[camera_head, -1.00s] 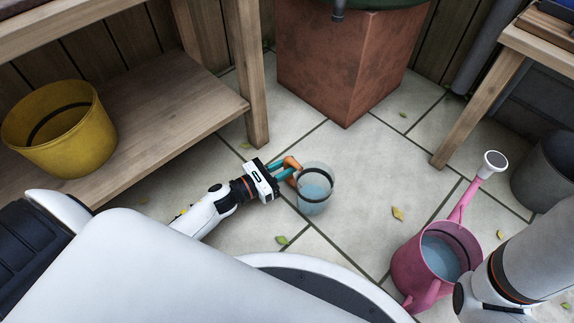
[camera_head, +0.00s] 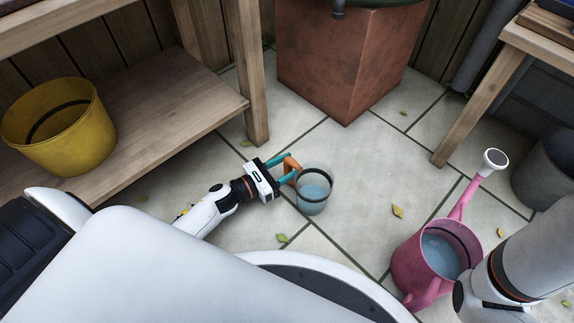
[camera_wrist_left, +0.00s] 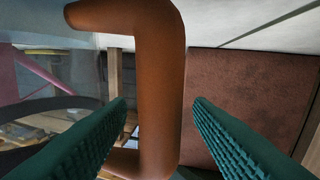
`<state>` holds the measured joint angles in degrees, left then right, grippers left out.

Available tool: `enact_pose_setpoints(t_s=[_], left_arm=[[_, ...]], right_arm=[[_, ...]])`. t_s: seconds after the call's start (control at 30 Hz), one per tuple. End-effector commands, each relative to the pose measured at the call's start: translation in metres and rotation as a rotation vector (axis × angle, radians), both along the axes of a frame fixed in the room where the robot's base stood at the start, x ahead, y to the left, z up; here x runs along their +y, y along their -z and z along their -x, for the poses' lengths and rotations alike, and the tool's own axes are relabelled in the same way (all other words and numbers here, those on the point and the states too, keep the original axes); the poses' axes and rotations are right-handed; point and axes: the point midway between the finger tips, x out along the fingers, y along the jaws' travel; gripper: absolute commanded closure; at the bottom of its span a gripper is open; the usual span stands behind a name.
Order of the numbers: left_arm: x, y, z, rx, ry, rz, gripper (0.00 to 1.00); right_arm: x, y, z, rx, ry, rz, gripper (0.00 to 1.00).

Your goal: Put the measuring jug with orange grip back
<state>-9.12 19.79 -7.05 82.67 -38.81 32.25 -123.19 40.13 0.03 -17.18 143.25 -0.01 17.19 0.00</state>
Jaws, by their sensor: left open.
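The measuring jug (camera_head: 314,194) is clear, with water in it and a dark band near its rim. It stands upright on the paved floor. Its orange grip (camera_head: 291,168) is on its left side, facing my left gripper. My left gripper (camera_head: 289,168) is open, its teal fingers around the grip. In the left wrist view the orange grip (camera_wrist_left: 160,85) runs between the two parted fingers (camera_wrist_left: 158,105), with gaps on both sides. My right gripper is not in view; only part of my right arm shows at the lower right.
A pink watering can (camera_head: 425,265) with water stands at the right. A yellow bucket (camera_head: 60,128) sits on the low wooden shelf (camera_head: 170,120) at the left. A terracotta-coloured container (camera_head: 340,65) is behind. A grey bucket (camera_head: 545,172) is at the far right.

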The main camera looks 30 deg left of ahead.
Motion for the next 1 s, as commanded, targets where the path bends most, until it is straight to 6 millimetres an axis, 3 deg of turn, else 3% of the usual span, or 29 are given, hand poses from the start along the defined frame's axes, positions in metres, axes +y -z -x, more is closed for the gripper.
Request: enact_pose_setpoints(t_s=[0.23, 0.7, 1.0], left_arm=[[0.008, -0.001, 0.013, 0.005, -0.002, 0.000, 0.53], [0.055, -0.001, 0.091, 0.004, -0.002, 0.001, 0.53], [0.062, 0.000, 0.103, 0.000, 0.000, 0.000, 0.53]], right_arm=[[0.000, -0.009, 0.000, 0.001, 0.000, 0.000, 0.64], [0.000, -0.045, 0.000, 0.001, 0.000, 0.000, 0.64], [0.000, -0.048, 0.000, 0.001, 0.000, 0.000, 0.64]])
